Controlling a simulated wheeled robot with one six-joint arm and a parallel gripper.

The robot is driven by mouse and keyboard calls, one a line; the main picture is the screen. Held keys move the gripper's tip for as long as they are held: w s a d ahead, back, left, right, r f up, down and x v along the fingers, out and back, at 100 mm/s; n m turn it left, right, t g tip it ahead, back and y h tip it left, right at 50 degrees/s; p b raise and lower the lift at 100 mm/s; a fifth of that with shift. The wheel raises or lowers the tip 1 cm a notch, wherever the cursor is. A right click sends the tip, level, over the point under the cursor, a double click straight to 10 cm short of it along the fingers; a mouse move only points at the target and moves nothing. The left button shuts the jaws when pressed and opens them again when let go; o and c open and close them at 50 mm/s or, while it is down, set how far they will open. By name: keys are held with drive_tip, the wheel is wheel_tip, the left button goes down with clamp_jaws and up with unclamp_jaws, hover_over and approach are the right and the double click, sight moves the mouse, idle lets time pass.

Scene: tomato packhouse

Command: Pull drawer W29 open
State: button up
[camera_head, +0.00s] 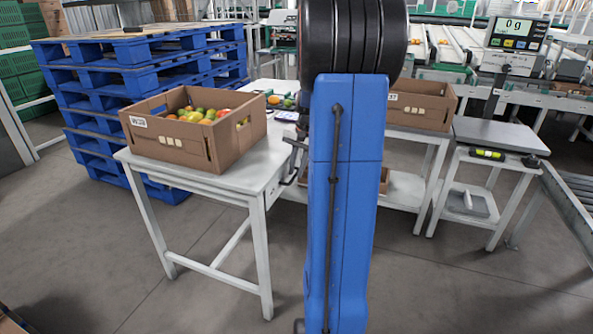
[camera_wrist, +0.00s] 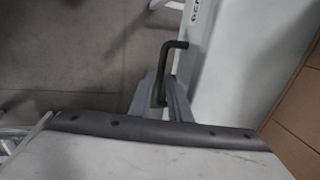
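My blue arm hides much of this area, and my gripper is hardly visible there. The drawer front looks flush with the table; I see no clear gap.
A cardboard box (camera_head: 165,146) of tomatoes stands on the table. Blue pallets (camera_head: 150,75) are stacked behind it. A second box (camera_head: 420,110) sits on a bench at right, near a scale (camera_head: 500,135).

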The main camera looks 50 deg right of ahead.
drive_tip(key=shift+f, duration=0.3)
clamp_jaws()
drive_tip(key=s+d, duration=0.4)
drive_tip(key=s, duration=0.7)
drive_tip(key=s+d, duration=0.5)
drive_tip(key=s, duration=0.6)
drive_tip(key=shift+d, duration=0.1)
unclamp_jaws()
drive_tip(key=shift+r, duration=0.1)
drive_tip(key=s+d+r, duration=0.1)
drive_tip(key=s+r, duration=0.2)
drive_tip(key=r, duration=1.4)
drive_tip(key=shift+d, duration=0.15)
drive_tip(key=shift+s, duration=0.1)
